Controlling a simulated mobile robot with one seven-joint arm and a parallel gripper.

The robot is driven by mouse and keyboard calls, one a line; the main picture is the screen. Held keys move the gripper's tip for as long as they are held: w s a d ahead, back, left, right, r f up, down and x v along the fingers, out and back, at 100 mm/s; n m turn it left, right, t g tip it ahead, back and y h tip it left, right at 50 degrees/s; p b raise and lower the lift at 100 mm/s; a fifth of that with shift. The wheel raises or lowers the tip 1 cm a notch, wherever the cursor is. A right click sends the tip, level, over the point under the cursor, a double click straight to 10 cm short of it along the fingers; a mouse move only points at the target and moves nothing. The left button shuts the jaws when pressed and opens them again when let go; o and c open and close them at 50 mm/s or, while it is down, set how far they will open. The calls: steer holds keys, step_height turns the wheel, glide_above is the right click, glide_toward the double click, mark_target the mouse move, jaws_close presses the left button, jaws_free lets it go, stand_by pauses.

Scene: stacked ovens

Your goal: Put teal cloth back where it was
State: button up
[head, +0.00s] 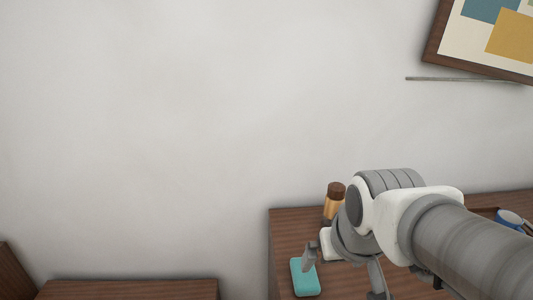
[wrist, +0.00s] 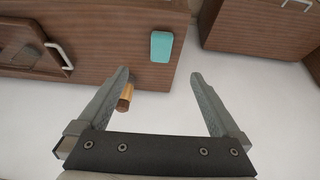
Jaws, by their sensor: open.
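The teal cloth (head: 306,280) is a small folded pad lying on the wooden top (head: 288,229), close to its left edge in the head view. In the wrist view the cloth (wrist: 161,46) lies beyond the fingertips, roughly in line with the gap between them. My gripper (head: 343,268) is open above the wooden top, with one finger overlapping the cloth in the head view. In the wrist view nothing sits between the spread fingers of my gripper (wrist: 164,76). I cannot tell the exact height of the fingers above the cloth.
A brown-capped amber bottle (head: 334,203) stands near the wall behind my gripper; it shows beside the left finger in the wrist view (wrist: 126,97). A blue and white item (head: 509,217) lies at the right. A separate wooden top (head: 130,289) stands left, across a gap.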

steer(key=s+r, duration=0.1)
steer(key=s, duration=0.2)
steer(key=s+r, duration=0.1)
steer(key=s, duration=0.1)
steer(key=shift+r, duration=0.3)
step_height(320, 180, up, 9)
steer(key=p, duration=0.8)
steer(key=shift+f, duration=0.2)
